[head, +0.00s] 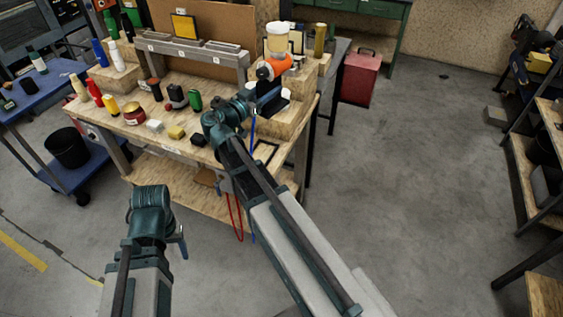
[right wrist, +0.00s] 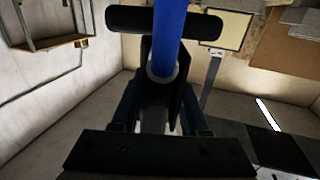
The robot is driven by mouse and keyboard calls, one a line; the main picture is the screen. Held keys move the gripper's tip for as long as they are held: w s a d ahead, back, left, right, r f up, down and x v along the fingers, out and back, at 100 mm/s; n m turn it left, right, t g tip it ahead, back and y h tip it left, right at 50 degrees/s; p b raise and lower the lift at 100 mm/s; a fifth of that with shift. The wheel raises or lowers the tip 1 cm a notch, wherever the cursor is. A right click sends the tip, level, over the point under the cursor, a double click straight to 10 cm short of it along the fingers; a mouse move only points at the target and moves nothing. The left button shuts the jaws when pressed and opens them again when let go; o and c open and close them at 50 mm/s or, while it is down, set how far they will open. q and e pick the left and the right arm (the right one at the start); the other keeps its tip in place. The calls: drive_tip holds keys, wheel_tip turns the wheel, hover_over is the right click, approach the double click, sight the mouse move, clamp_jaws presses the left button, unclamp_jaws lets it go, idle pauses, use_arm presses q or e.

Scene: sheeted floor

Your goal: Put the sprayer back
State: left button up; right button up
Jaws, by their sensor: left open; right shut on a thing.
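The sprayer (head: 270,68) has an orange and white body and stands out above the right end of the workbench. A pale cup (head: 278,40) shows just above it; I cannot tell whether they are joined. My right gripper (head: 258,100) is shut on the sprayer, just below its orange part. In the right wrist view a blue hose (right wrist: 168,35) runs between the dark fingers, with a grey ring at its end. A blue line also hangs below the gripper in the head view. My left gripper (head: 181,243) is open and empty, low in front of the bench, mostly hidden by its wrist.
The wooden workbench (head: 225,152) carries bottles, cans, a red jar (head: 134,113) and small blocks. A stepped wooden stand (head: 288,122) is at its right end. A blue cart (head: 40,92) stands left, a red cabinet (head: 360,78) behind right.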

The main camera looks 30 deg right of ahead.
use_arm(q)
drive_tip(key=shift+o, duration=0.4)
wheel_tip(320, 180, down, 20)
drive_tip(key=b, duration=1.9)
drive_tip(key=shift+b, duration=0.3)
drive_tip(key=shift+f+b, duration=0.2)
drive_tip(key=shift+b, duration=0.1)
use_arm(e)
drive_tip(key=s+a+f+n+t+y, duration=0.1)
drive_tip(key=s+a+f+t, duration=0.1)
drive_tip(key=a+f, duration=0.5)
drive_tip(key=s+a+f+n+t+y, duration=0.1)
drive_tip(key=s+a+f+n+t, duration=0.1)
drive_tip(key=a+f, duration=0.5)
wheel_tip(320, 180, down, 6)
drive_tip(key=shift+s, duration=0.8)
use_arm(q)
drive_tip(key=shift+d, duration=0.1)
use_arm(e)
drive_tip(key=shift+w, duration=0.1)
